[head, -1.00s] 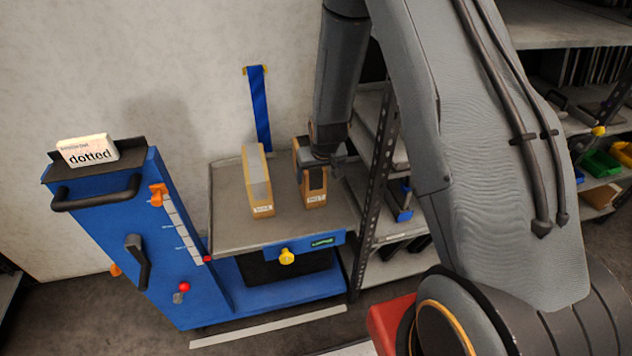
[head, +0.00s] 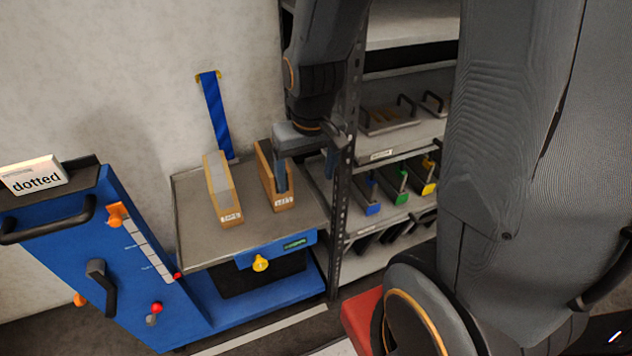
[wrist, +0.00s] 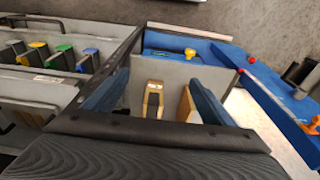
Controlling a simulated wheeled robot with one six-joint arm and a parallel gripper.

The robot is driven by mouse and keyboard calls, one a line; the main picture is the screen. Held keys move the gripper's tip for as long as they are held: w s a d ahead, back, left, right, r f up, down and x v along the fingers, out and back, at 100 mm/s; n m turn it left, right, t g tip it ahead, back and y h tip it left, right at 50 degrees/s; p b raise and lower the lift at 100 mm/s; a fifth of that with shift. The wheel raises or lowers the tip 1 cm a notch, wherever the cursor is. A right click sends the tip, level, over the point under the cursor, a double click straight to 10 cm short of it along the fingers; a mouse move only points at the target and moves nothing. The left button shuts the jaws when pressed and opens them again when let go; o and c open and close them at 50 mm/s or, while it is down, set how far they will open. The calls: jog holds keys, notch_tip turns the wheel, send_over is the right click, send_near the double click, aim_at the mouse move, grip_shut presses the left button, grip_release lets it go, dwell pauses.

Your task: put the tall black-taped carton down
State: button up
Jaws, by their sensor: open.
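The tall black-taped carton (head: 264,168) stands upright on the grey top of the blue cart (head: 197,245), to the right of a second tan carton with a pale strip (head: 222,190). My gripper (head: 305,165) is open at its upper right, and one finger covers part of it in the head view. In the wrist view my gripper (wrist: 155,92) has its fingers wide apart. The black-taped carton (wrist: 154,102) shows between them with a gap on each side. The pale-strip carton (wrist: 185,104) is partly hidden by the right finger.
A shelf rack (head: 345,205) with coloured-front bins stands close to the right of the cart. A blue strap (head: 216,115) hangs on the wall behind. A "dotted" box (head: 33,175) sits on the cart's tall left end. The cart top's front left is bare.

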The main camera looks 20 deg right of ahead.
jog(key=shift+g, duration=0.3)
jog(key=s, duration=0.1)
jog(key=s+r, duration=0.1)
jog(key=s, duration=0.1)
jog(key=s+r, duration=0.1)
jog(key=s, duration=0.1)
jog(key=shift+s+d, duration=0.1)
dwell(0.8)
